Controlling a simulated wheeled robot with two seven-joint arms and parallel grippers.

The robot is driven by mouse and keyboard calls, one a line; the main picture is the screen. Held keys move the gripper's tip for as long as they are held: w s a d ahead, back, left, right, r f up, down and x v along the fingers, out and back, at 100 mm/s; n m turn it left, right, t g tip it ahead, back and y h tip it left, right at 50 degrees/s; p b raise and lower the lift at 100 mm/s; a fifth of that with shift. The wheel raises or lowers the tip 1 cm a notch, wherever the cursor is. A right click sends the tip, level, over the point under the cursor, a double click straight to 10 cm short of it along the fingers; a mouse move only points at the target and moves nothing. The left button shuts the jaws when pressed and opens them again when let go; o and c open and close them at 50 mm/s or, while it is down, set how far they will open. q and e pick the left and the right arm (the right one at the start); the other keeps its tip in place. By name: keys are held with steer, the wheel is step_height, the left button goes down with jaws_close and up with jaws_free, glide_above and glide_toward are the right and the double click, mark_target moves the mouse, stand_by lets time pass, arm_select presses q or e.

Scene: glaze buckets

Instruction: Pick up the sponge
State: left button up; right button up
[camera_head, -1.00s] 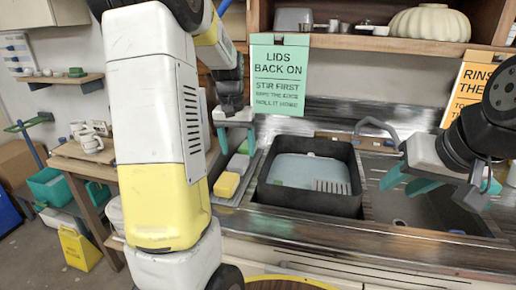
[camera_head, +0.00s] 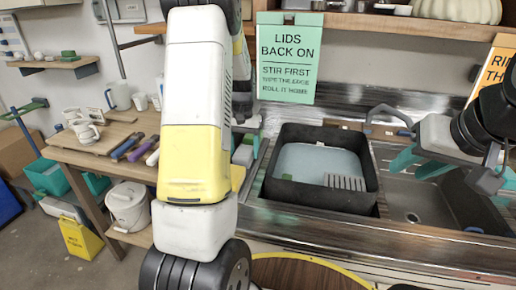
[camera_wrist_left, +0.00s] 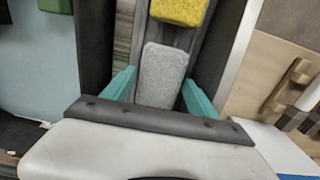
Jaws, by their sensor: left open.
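A yellow sponge (camera_wrist_left: 180,10) lies at the top edge of the left wrist view, partly cut off. In the head view only a sliver of the yellow sponge (camera_head: 237,178) shows beside my left arm. A light grey block (camera_wrist_left: 163,75) lies in the same narrow tray, nearer to me in the wrist view. My left gripper (camera_wrist_left: 160,77) is open, its teal fingers on either side of the grey block, with nothing held. Whether they touch it I cannot tell. My right gripper (camera_head: 455,175) is over the right sink basin, its teal fingers apart and empty.
A black tub (camera_head: 320,195) with pale blue contents stands right of the tray. A green block (camera_wrist_left: 55,5) shows at the wrist view's top left. A wooden side table (camera_head: 95,165) with mugs and tools stands at left. A green sign (camera_head: 287,60) hangs behind.

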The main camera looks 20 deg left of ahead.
mark_target(244, 151)
arm_select(q)
steer(key=shift+f, duration=0.55)
steer(key=c, duration=1.1)
steer(key=shift+r, duration=0.1)
step_height(244, 151, up, 10)
steer(key=shift+f, duration=0.1)
